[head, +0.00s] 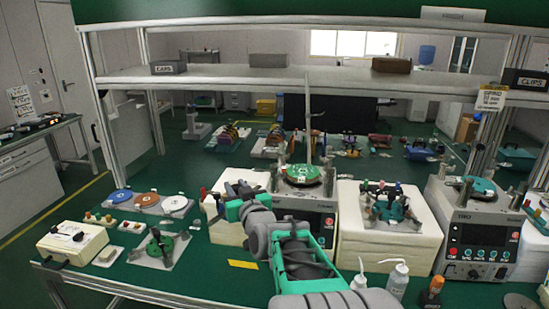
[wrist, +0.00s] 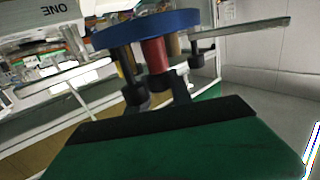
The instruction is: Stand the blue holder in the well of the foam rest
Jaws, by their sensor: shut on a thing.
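The blue holder, a round blue disc (wrist: 150,27) with black, red and yellowish posts, is at the top of the wrist view. My gripper (head: 226,199) is shut on it, and its broad green part with a black edge fills the bottom of the wrist view. In the head view my gripper and wrist hide most of the holder; a few coloured knobs show beside the gripper. The gripper is at a white foam block (head: 226,232), left of the nearer machine. The block's well is hidden, and I cannot tell whether the holder touches the foam.
A polishing machine (head: 318,225) with a green disc stands just right of the gripper. Another foam block (head: 385,247) carries a green holder (head: 388,207). Coloured discs (head: 147,201) and a cream box (head: 72,243) lie left.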

